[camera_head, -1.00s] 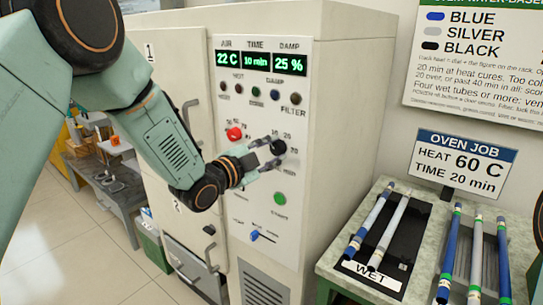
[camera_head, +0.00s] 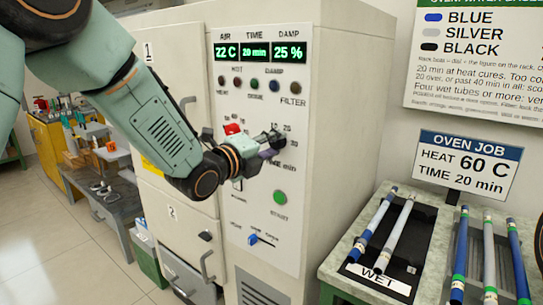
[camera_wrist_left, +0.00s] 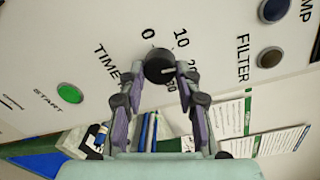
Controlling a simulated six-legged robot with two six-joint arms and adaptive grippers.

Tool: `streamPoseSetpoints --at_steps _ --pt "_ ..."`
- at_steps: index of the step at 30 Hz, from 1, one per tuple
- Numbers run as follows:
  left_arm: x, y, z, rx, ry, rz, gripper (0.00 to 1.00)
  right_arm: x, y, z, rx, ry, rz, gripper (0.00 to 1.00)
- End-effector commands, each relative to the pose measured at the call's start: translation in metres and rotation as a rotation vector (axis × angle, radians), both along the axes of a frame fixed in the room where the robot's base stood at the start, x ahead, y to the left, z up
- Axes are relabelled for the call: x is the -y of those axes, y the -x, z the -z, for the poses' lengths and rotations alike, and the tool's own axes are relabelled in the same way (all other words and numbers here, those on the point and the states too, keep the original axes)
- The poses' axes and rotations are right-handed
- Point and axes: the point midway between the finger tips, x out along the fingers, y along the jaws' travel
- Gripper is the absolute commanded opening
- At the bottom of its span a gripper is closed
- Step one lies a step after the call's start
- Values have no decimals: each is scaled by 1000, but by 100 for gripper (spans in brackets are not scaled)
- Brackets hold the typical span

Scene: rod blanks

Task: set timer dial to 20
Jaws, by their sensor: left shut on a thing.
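The black timer dial (camera_head: 275,140) sits on the oven's white control panel (camera_head: 300,215). It also shows in the left wrist view (camera_wrist_left: 158,67), with numbers around it and its light mark toward the 20 and 30 side. My left gripper (camera_head: 268,147) is at the dial, its two fingers on either side of it, shut on it; the gripper also shows in the left wrist view (camera_wrist_left: 160,84). The time display (camera_head: 255,51) reads 20 min, between 22 C and 25 %. My right gripper is not in view.
The red heat dial (camera_head: 232,129) is left of the timer dial. The green start button (camera_head: 280,197) and a blue slider (camera_head: 253,239) are below. A rack (camera_head: 330,262) with several tubes stands right, under the oven job sign (camera_head: 465,165).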

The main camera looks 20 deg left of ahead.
Motion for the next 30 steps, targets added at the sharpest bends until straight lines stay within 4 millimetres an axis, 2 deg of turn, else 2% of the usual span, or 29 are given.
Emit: streamPoseSetpoints --at_steps 1,3,13,21,30 --pt "1 0 4 15 -38 1 2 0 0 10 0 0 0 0" --pt "1 0 5 35 -95 1 2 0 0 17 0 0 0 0" --pt "0 0 5 108 -300 0 2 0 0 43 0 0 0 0" --pt "0 1 4 135 -382 2 2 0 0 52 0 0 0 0" --pt "0 1 4 141 -402 1 2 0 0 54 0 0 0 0"
